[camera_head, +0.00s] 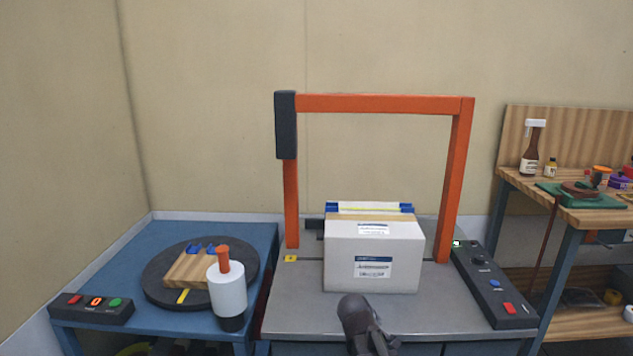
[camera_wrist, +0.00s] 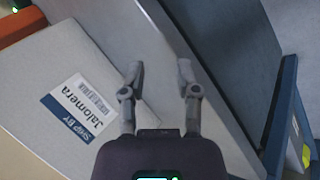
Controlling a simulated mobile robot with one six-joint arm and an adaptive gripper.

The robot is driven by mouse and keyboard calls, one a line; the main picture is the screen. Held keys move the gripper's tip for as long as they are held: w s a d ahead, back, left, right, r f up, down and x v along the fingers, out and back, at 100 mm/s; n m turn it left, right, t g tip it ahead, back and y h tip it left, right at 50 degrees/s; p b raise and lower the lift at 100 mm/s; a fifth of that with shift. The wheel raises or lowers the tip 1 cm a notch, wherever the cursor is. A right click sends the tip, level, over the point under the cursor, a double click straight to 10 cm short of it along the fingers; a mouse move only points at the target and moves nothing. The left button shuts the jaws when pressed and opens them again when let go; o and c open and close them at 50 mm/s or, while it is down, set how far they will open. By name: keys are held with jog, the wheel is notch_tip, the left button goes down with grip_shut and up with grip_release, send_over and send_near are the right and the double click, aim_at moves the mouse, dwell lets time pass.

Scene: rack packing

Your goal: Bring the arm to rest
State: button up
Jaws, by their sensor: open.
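My gripper (camera_wrist: 160,85) is open in the wrist view, with its two dark fingers apart and nothing seen held between them. A white box with a printed label (camera_wrist: 40,85) fills the left of that view, apparently beyond the left finger. Whether a finger touches the box cannot be told. In the head view the same-looking white box (camera_head: 345,246) stands upright on the grey table under the orange frame. A dark part of my arm shows in front of it at the bottom; the fingers cannot be made out there.
An orange frame (camera_head: 385,104) arches over the grey table (camera_head: 300,320). A control panel (camera_head: 494,281) lies to its right. On the left, a blue table holds a dark turntable (camera_head: 155,285) and a white cylinder with an orange top (camera_head: 228,290). A cluttered wooden bench (camera_head: 510,185) stands right.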

jog(key=s+f+m+g+y+b, duration=0.1)
jog(key=s+f+m+g+y, duration=0.4)
jog(key=s+m, duration=0.55)
jog(key=s+d+f+n+b, duration=0.15)
jog(key=s+f+b, duration=0.25)
jog(key=f+b, duration=0.5)
notch_tip(320, 180, up, 38)
jog(key=p, duration=3.7)
jog(key=shift+a+f+g, duration=0.15)
jog(key=shift+f+g, duration=0.1)
jog(key=shift+g, duration=0.05)
jog(key=shift+s, duration=0.1)
dwell(0.4)
